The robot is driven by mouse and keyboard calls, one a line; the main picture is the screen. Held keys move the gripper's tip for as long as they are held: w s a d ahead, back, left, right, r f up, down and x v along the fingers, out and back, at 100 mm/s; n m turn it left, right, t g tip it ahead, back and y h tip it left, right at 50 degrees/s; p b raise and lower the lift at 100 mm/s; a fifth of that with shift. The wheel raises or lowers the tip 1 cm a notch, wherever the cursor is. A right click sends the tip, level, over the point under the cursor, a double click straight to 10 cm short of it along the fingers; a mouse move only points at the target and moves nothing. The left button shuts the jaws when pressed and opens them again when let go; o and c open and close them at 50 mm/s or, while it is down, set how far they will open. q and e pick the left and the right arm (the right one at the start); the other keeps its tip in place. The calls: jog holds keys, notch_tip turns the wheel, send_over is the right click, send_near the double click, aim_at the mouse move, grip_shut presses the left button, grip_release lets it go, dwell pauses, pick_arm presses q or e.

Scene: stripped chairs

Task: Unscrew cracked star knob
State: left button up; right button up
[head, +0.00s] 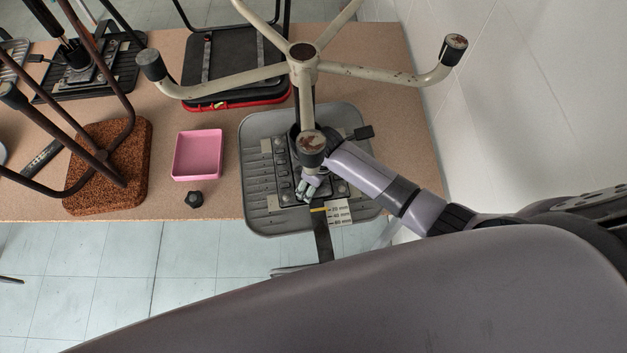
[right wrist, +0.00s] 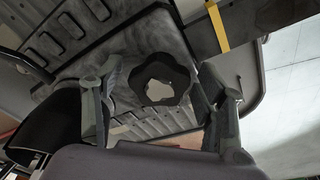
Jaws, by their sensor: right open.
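A dark star knob (right wrist: 182,75) with a pale centre sits against the grey underside of an upturned chair seat (head: 258,205). In the right wrist view it lies between the two fingers of my right gripper (right wrist: 160,98). The fingers are open, with a visible gap on both sides of the knob. In the head view my right gripper (head: 308,190) is at the seat's mechanism, and the knob there is hidden or too small to tell. I cannot make out a crack. A loose black star knob (head: 194,199) lies on the table. My left gripper is not in view.
A pink tray (head: 197,155) stands empty left of the seat. The chair's beige star base (head: 380,77) rises above my gripper. A strip with a yellow band (head: 322,235) juts over the table's front edge. Other upturned chairs (head: 108,165) crowd the left; a white wall is right.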

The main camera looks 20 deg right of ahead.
jog(key=m, duration=0.4)
jog(key=shift+h, duration=0.3)
jog(key=m, duration=0.3)
jog(key=shift+a, duration=0.1)
jog(key=m+h, duration=0.1)
jog(key=m, duration=0.4)
jog(key=shift+m, duration=1.1)
